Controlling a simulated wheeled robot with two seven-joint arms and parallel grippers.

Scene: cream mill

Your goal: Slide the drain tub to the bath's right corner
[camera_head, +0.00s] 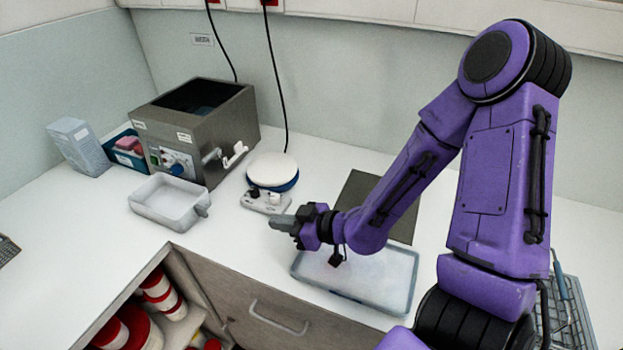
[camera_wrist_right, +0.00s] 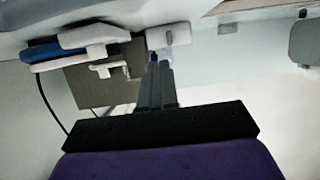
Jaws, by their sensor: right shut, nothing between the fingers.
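The drain tub (camera_head: 160,216) is a clear, shallow, empty-looking tub with a small spout at its right end. It sits on the white counter in front of the grey steel bath (camera_head: 220,137), toward the counter's front edge. In the right wrist view, which looks upside down, a pale block that seems to be the tub (camera_wrist_right: 180,38) lies beyond my fingertips, beside the brownish bath (camera_wrist_right: 96,88). My right gripper (camera_head: 281,224) is shut and empty, above the counter to the right of the tub and clear of it. It also shows in the wrist view (camera_wrist_right: 158,70). My left gripper is out of view.
A round white-topped device with a blue rim (camera_head: 272,172) stands between bath and gripper. A clear tray (camera_head: 375,282) lies under my right forearm, with a dark mat (camera_head: 362,195) behind. A blue bin (camera_head: 122,152) and a carton (camera_head: 79,146) stand left of the bath.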

